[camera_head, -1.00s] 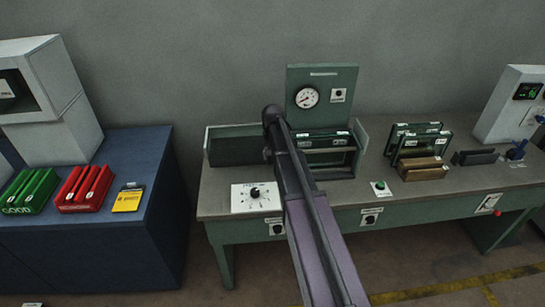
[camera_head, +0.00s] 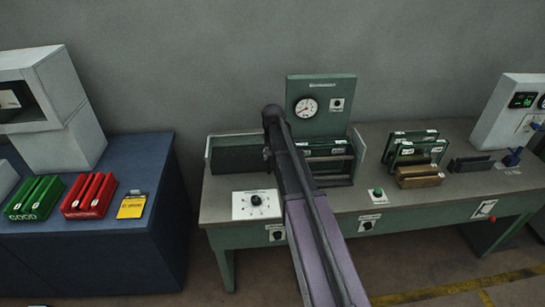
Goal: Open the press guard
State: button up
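The press (camera_head: 345,92) stands at the middle back of the green workbench, with a round gauge (camera_head: 306,107) on its upright green panel. A dark green panel (camera_head: 236,157) stands in a frame at its left, and a thin upright side plate (camera_head: 360,148) stands at its right. I cannot tell for sure which part is the guard or whether it is open. My arm crosses in front of the press and hides part of it. The fingers of my gripper do not show; they are hidden behind the arm or out of view.
A blue cabinet (camera_head: 160,175) at left holds green (camera_head: 35,198) and red (camera_head: 89,196) racks.

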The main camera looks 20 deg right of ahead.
notch_tip(320, 180, up, 10)
jog(key=p, duration=1)
jog(key=shift+r, duration=0.2)
dwell(0.5)
dwell(0.5)
jog(key=s+a+f+n+b, duration=0.2)
jog(key=s+a+f+b, duration=0.4)
jog(key=s+f+b, duration=0.3)
jog(key=s+a+f+n+b, duration=0.3)
jog(key=s+a+f+b, duration=0.3)
jog(key=s+f+b, duration=0.4)
jog(key=shift+s+a, duration=0.25)
jog(key=shift+s, duration=2.5)
